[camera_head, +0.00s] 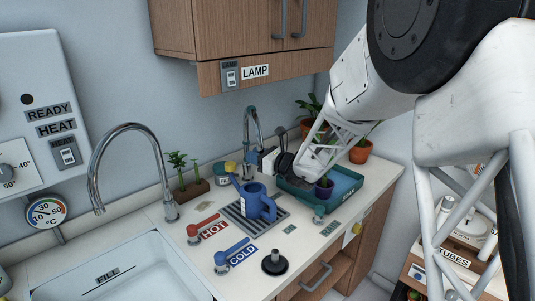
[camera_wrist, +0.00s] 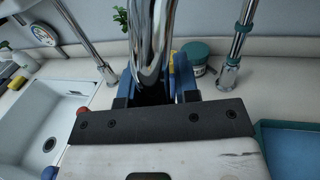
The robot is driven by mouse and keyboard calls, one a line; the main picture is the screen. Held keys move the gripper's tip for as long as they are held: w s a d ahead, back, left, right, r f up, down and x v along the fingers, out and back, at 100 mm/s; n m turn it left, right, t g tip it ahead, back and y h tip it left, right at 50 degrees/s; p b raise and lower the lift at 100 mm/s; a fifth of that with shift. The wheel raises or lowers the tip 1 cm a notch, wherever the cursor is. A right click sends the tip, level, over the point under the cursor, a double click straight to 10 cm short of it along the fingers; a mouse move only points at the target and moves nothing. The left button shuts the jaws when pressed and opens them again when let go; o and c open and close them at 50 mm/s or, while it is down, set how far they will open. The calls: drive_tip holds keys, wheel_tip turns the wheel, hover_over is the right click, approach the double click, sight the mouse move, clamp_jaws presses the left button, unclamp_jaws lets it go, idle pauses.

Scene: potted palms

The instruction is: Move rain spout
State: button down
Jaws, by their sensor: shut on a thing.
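The rain spout (camera_head: 251,112) is, I take it, the arched chrome tap with teal bands at the back of the counter. Its upright pipe (camera_wrist: 237,45) shows at the right in the wrist view. My gripper (camera_head: 268,158) is at the hanging end of this arch. In the wrist view a chrome pipe runs down between the jaws of my gripper (camera_wrist: 154,95), which is shut on it. The tip of the pipe is hidden by the jaws. A blue watering can (camera_head: 258,205) stands on a drain grate left of and below my gripper.
A taller chrome tap (camera_head: 128,128) arches over the sink (camera_head: 125,272) at the left. HOT (camera_head: 204,225) and COLD (camera_head: 232,252) levers stand in front of the grate. A teal tray (camera_head: 335,190) with a potted plant lies right of my gripper. A wooden cabinet (camera_head: 262,73) hangs above.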

drive_tip(key=shift+s+a+r, duration=0.1)
drive_tip(key=shift+a+r, duration=0.05)
drive_tip(key=shift+a, duration=0.7)
drive_tip(key=c, duration=0.9)
unclamp_jaws()
drive_tip(key=shift+c, duration=0.2)
drive_tip(key=shift+d, duration=0.15)
drive_tip(key=v, duration=0.7)
drive_tip(key=shift+s+d, duration=0.2)
drive_tip(key=shift+d, duration=0.05)
drive_tip(key=shift+s, duration=0.1)
